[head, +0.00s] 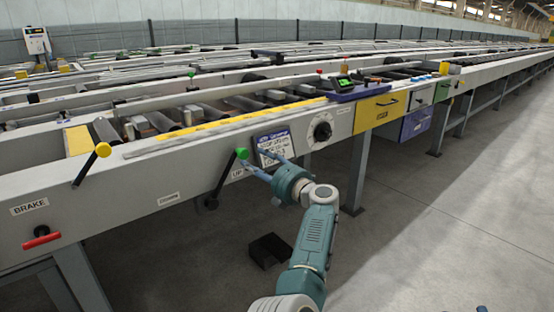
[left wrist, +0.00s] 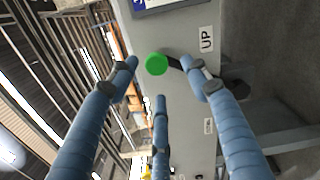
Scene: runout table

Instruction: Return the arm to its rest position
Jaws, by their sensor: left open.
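My left arm (head: 310,245) reaches from the bottom of the head view up to the front face of the runout table. My left gripper (head: 260,166) is open and empty, its blue fingers pointing at a lever with a green knob (head: 242,153). In the left wrist view the fingers of the gripper (left wrist: 160,75) are spread, and the green knob (left wrist: 156,64) shows between their tips. I cannot tell whether any finger touches it.
The runout table (head: 110,195) carries a yellow-knobbed lever (head: 102,150), a red BRAKE handle (head: 41,237), a round dial (head: 322,131) and a yellow drawer (head: 378,108). A black box-like object (head: 268,251) is on the floor. Open floor (head: 450,220) lies to the right.

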